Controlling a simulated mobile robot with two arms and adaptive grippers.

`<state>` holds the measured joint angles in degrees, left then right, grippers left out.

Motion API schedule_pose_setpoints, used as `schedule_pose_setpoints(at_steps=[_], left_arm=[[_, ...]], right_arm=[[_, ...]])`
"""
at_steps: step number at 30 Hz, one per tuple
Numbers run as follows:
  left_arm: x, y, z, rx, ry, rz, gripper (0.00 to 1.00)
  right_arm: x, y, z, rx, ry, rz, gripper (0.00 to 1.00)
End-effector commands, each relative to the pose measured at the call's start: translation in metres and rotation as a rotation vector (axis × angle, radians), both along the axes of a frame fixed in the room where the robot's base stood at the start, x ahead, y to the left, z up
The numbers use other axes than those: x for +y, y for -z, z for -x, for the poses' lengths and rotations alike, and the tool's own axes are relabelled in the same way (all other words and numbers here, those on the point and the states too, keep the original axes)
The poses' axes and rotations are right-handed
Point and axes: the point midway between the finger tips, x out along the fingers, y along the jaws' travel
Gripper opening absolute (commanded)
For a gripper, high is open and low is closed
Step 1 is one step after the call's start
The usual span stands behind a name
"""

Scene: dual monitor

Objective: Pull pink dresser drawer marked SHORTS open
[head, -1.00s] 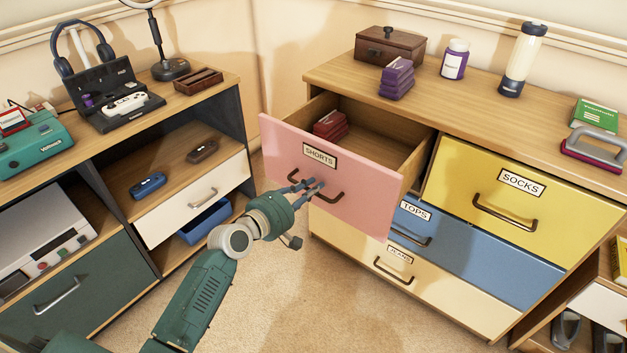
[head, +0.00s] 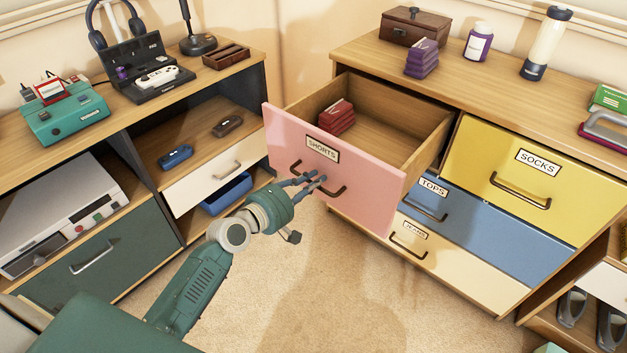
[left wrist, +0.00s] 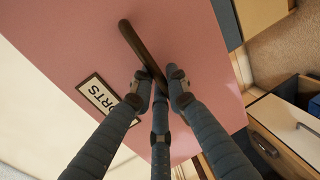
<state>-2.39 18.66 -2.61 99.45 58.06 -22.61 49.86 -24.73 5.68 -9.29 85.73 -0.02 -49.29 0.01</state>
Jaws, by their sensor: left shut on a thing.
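The pink drawer (head: 345,177) marked SHORTS stands well out of the upper left of the wooden dresser. A stack of dark red items (head: 337,117) lies inside it, towards the left. My left gripper (head: 312,182) is at the drawer's dark curved handle (head: 335,190). In the left wrist view its fingers (left wrist: 160,90) are closed around the handle (left wrist: 140,50), against the pink front (left wrist: 70,30). The SHORTS label (left wrist: 101,97) shows beside the fingers there. My right gripper is not in view.
The yellow SOCKS drawer (head: 560,185), blue TOPS drawer (head: 480,235) and cream JEANS drawer (head: 450,275) are closed. A shelf unit with a white drawer (head: 205,185) stands close on the left. Carpet (head: 330,290) is clear in front of the dresser.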

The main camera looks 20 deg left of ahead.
Motion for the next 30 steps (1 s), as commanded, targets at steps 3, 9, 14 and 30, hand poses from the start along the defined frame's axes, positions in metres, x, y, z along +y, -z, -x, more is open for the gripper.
schedule_pose_setpoints(at_steps=[3, 9, 14, 30], left_arm=[[0.0, 0.002, 0.001, 0.004, 0.001, -0.001, 0.22], [0.0, 0.001, 0.0, 0.002, 0.001, 0.0, 0.33], [0.0, 0.001, 0.001, 0.002, 0.0, -0.001, 0.33], [0.031, -0.017, 0.088, 0.006, 0.002, -0.004, 0.33]], right_arm=[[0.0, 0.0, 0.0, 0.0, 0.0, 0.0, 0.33], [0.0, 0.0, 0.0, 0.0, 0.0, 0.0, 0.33], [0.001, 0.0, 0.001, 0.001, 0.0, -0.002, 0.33], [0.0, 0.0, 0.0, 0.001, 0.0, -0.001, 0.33]])
